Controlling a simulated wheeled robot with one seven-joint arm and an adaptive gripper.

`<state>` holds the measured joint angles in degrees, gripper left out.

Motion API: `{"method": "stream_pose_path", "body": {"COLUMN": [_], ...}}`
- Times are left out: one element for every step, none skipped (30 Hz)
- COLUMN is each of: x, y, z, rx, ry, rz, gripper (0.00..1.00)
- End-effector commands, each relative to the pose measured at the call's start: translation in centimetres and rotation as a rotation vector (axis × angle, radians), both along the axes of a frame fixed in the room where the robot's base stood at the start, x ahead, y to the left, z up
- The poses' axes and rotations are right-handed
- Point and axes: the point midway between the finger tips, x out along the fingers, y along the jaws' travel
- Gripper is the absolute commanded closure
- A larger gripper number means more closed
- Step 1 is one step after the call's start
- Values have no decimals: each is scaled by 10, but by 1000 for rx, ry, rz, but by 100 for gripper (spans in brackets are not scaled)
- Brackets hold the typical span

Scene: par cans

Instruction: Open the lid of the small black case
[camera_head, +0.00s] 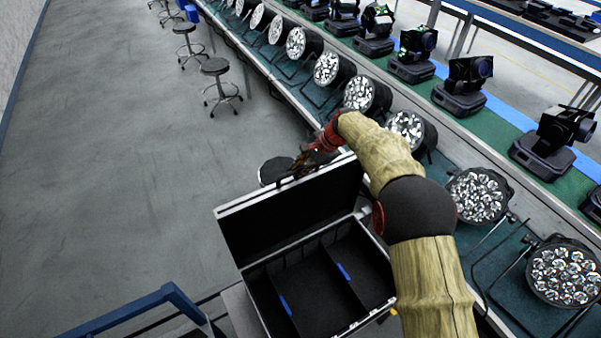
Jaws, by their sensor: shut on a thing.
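The small black case (262,304) stands below my arm with a silver rim and a dark interior split by dividers with blue tabs. Its lid (290,210) is raised and tilted back, roughly upright, with its black inside showing. My gripper (302,170) is at the lid's top edge, near its middle, and is shut on the lid. The fingertips are small and dark here, so the exact contact is hard to see. My arm, in a tan sleeve, passes over the right side of the case and hides part of it.
A long green bench (437,178) with several par cans and moving-head lights runs along the right, close to the case. A stool (216,68) and others stand on the left; another stool seat is just behind the lid. A blue rail (130,312) is at lower left. The grey floor at left is clear.

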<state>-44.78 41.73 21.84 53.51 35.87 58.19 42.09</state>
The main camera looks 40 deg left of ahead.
Motion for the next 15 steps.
{"method": "stream_pose_path", "body": {"x": [3, 3, 3, 3, 3, 3, 3, 3, 3, 3, 3, 2, 2, 2, 2], "y": [2, 2, 2, 2, 2, 2, 2, 2, 2, 2, 2, 2, 2, 2, 1], "z": [7, 7, 7, 7, 7, 7, 7, 8, 8, 7, 7, 6, 6, 5, 5], "rx": [9, 9, 9, 9, 9, 9, 9, 9, 9, 9, 9, 9, 8, 7, 6], "ry": [-7, -7, -7, -7, -8, -8, -8, -8, -8, -8, -7, -7, -6, -5, -5], "rz": [-2, -2, -2, -2, -2, -2, -2, -2, -2, -2, -2, -2, -2, -1, -1], "gripper": [100, 100, 100, 100, 100, 100, 100, 87, 85, 83, 81, 79, 78, 76, 74]}}
